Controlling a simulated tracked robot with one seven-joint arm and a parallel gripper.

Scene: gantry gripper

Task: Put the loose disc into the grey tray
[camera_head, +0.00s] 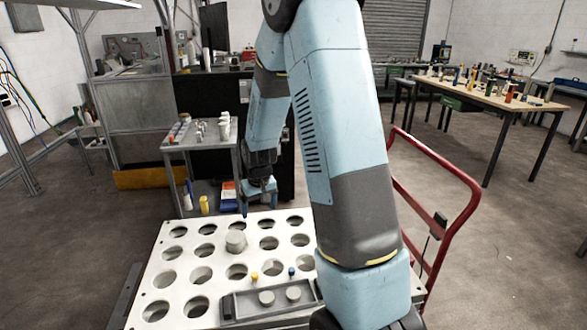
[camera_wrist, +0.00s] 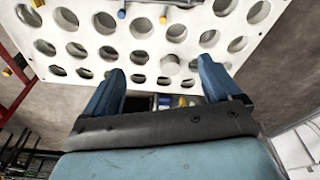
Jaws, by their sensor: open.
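The loose disc (camera_head: 236,241), pale and round, sits on the white perforated plate (camera_head: 218,221), standing above its surface among the holes. In the wrist view a pale round shape (camera_wrist: 170,66) among the holes looks like this disc. The grey tray (camera_head: 228,308) lies at the plate's near edge, with two pale discs (camera_head: 266,297) (camera_head: 293,293) in it. My gripper (camera_head: 259,207) is open and empty, beyond and slightly right of the loose disc, above the plate's far edge. Its two blue fingers (camera_wrist: 160,65) show apart in the wrist view. My arm hides the plate's right part.
A yellow peg (camera_head: 254,277) and a blue peg (camera_head: 291,271) stand beside the tray's far edge. A small grey table (camera_head: 196,147) with cups stands behind the plate. A red cart handle (camera_head: 440,165) rises at the right. Most plate holes look empty.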

